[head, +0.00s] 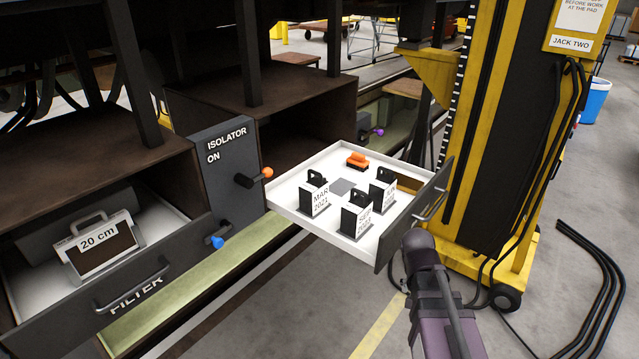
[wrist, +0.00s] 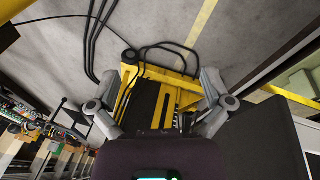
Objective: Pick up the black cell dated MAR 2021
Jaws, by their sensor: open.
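The black cell dated MAR 2021 (head: 321,200) stands upright at the left of the open white drawer (head: 287,197) in the head view. It has a black carry handle on top and a white label facing front. Two similar black cells stand to its right, one nearer the front (head: 356,221) and one farther right (head: 383,195); their dates are hard to read. My gripper (wrist: 168,84) is open and empty in the wrist view, over floor and yellow jack base, with no cell between its fingers. In the head view my arm is right of the drawer front.
The yellow jack column (head: 510,130) stands close to the right. A filter drawer (head: 130,297) is open farther left.

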